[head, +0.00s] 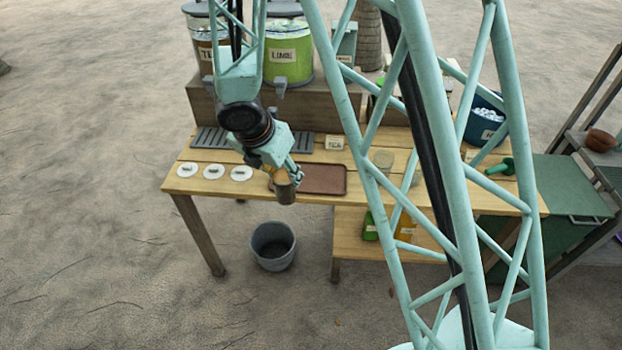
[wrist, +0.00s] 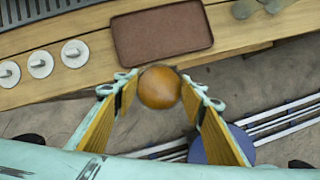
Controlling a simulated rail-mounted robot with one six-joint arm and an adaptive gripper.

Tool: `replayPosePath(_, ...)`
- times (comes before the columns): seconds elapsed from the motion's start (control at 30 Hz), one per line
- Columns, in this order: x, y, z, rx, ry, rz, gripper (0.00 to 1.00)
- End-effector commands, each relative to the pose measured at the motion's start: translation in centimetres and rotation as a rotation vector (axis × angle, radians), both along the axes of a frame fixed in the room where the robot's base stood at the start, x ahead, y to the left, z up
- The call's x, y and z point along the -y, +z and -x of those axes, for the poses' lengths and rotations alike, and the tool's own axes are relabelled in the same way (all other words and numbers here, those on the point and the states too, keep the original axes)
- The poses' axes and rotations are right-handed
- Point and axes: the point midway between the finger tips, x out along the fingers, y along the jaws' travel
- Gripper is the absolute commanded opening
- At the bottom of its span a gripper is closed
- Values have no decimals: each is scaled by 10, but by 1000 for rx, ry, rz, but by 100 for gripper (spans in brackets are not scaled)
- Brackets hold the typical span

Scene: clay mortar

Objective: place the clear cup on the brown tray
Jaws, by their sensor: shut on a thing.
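My gripper (head: 288,175) is shut on a clear cup (head: 286,192), which looks greyish in the head view. In the wrist view, the cup shows from above as a round orange-brown shape (wrist: 160,87) between the fingertips of my gripper (wrist: 160,88); it seems to hold a brown drink. The cup is held in the air near the table's front edge. The brown tray (head: 325,180) lies on the table behind and to the right of the cup, partly covered at its left by my gripper. In the wrist view, the tray (wrist: 162,48) is beyond the cup and looks empty.
Three white round coasters (head: 213,172) lie left of the tray. A grey slotted mat (head: 210,138) is behind them. Clear cups (head: 383,159) stand right of the tray. Labelled dispensers (head: 288,55) stand at the back. A grey bucket (head: 272,246) is on the ground below.

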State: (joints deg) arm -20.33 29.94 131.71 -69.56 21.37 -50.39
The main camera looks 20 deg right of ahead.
Motion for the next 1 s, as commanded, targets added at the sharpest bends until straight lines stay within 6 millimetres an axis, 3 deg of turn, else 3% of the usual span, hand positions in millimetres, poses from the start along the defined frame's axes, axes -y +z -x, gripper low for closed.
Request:
replayPosePath(0.47,8,-1,-8,0,-2,0,11)
replayPosePath(1.0,54,-7,-60,0,-2,0,11)
